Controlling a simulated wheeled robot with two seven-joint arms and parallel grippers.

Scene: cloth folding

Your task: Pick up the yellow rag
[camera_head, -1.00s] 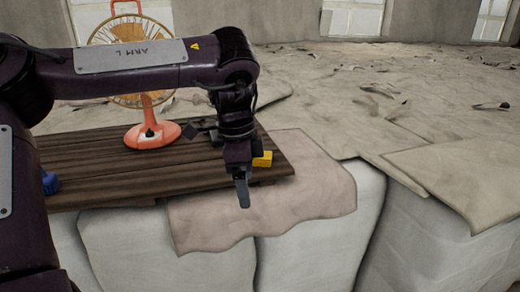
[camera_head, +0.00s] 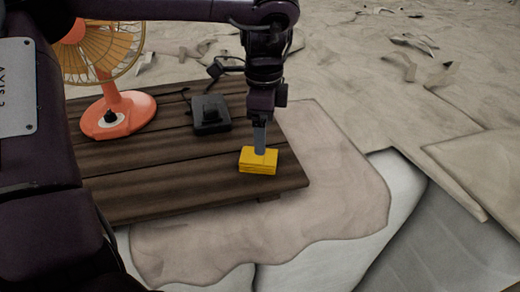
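The yellow rag (camera_head: 258,167) is a small folded block near the right end of the dark wooden board (camera_head: 165,187). My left gripper (camera_head: 260,147) points straight down over the rag, and its fingertip overlaps the rag's top in the picture. I cannot tell whether it touches the rag or is just behind or above it. Only one narrow finger face shows, so its opening cannot be judged. My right gripper is not in view.
An orange fan (camera_head: 118,113) stands on the board at the left. A small black device (camera_head: 210,114) with a cable lies behind the rag. A beige cloth (camera_head: 330,190) lies under and beyond the board's right end. Pale rounded blocks (camera_head: 310,268) are in front.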

